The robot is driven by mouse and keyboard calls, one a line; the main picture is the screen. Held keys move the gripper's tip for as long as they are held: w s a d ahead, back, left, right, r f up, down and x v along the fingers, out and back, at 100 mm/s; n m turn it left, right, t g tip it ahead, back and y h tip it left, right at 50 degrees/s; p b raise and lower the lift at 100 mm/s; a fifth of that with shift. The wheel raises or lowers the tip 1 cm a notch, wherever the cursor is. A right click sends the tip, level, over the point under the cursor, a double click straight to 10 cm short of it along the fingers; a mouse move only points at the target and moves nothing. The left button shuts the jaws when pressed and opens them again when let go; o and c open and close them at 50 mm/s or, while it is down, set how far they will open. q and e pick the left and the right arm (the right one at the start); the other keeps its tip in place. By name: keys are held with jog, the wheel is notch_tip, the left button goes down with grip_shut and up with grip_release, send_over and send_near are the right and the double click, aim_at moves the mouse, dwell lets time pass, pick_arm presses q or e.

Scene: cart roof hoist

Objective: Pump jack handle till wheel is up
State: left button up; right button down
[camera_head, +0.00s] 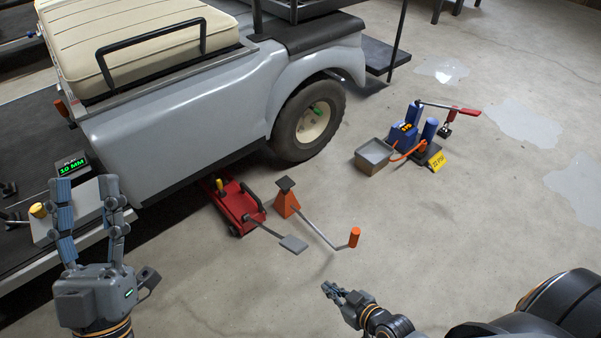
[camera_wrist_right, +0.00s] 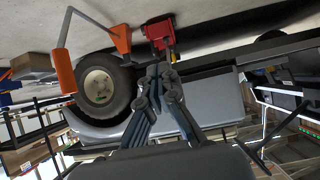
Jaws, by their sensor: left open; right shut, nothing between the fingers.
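The wheel (camera_head: 310,121) is a dark tyre with a pale rim under the grey fender; its bottom appears to touch the floor, though a gap is hard to judge. The red floor jack (camera_head: 240,207) stands partly under the car's side, with a dark bar ending in a grey pad (camera_head: 293,244). An orange stand (camera_head: 286,203) beside it has a cranked grey bar with an orange grip (camera_head: 355,237). My left gripper (camera_head: 88,187) is open and empty, left of the jack. My right gripper (camera_head: 331,290) is shut and empty, below and apart from the orange grip; its fingers (camera_wrist_right: 160,78) show in the right wrist view.
A blue pump unit (camera_head: 405,135) with a red-ended lever (camera_head: 465,111) and a yellow tag stands at right, next to a grey tray (camera_head: 373,156). A green display (camera_head: 72,168) reads 10 MM. Open concrete floor lies in front and to the right.

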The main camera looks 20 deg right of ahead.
dwell(0.5)
pick_arm(q)
jog(key=w+a+f+g+y+p, duration=0.1)
jog(key=w+f+g+y+p, duration=0.35)
jog(key=f+g, duration=0.75)
jog(key=s+a+f+n+g+y+p, duration=0.1)
jog(key=s+a+f+g+p, duration=0.4)
jog(key=s+f+g, duration=0.5)
jog(key=s+a+f+y, duration=0.1)
jog(key=s+f, duration=0.4)
jog(key=shift+a+f+y, duration=0.15)
jog(key=shift+f+y, duration=0.1)
jog(key=shift+y, duration=0.1)
pick_arm(e)
jog(key=w+a+r+g, duration=0.1)
jog(key=w+r, duration=0.4)
jog(key=r, duration=0.3)
jog(key=w+a+r+g+h, duration=0.1)
jog(key=w+a+r+g, duration=0.1)
jog(key=w+r, duration=0.3)
notch_tip(320, 180, up, 4)
jog(key=shift+a, duration=0.3)
pick_arm(q)
jog(key=shift+s, duration=0.1)
pick_arm(e)
jog(key=shift+w, duration=0.15)
